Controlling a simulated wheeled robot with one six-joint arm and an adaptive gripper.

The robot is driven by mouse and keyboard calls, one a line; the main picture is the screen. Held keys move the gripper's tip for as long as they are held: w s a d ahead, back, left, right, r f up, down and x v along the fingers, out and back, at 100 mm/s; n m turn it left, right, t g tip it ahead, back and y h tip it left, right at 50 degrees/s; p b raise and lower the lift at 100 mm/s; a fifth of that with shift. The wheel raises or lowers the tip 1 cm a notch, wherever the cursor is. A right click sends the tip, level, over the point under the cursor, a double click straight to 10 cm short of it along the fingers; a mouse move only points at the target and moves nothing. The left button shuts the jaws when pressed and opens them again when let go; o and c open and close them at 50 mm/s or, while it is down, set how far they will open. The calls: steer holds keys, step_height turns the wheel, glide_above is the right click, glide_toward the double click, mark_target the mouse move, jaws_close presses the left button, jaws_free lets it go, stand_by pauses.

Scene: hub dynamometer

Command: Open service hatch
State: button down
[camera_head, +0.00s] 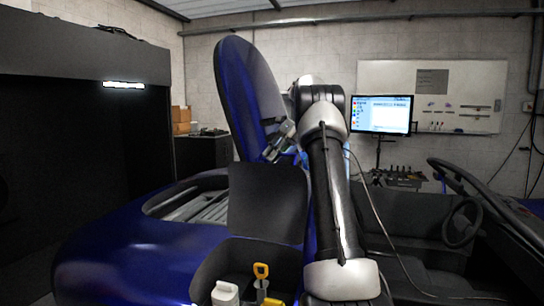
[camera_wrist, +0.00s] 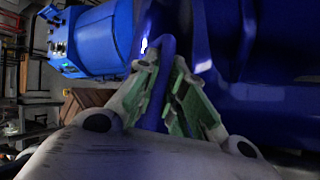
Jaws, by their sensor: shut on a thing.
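The service hatch (camera_head: 240,95) is a tall blue panel with a dark inner side. It stands raised, nearly upright, over the rear of a blue car (camera_head: 120,240). An open bay (camera_head: 200,207) shows below it. My gripper (camera_head: 274,150) is at the hatch's lower right edge in the head view, partly hidden by my arm. In the wrist view, my gripper (camera_wrist: 164,72) has its green-padded fingers on either side of a narrow blue edge of the hatch (camera_wrist: 166,48), shut on it. The exact contact at the fingertips is dim.
A dark upright panel (camera_head: 268,202) stands below my gripper. The car's seats and steering wheel (camera_head: 462,222) are at right. A monitor (camera_head: 381,114) and whiteboard (camera_head: 465,85) are behind. A blue machine (camera_wrist: 92,40) shows in the wrist view.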

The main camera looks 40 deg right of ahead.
steer(key=c, duration=1.5)
jaws_free()
steer(key=v, duration=0.7)
steer(key=shift+s+d+r, duration=0.1)
steer(key=shift+d+r, duration=0.05)
steer(key=shift+r, duration=0.05)
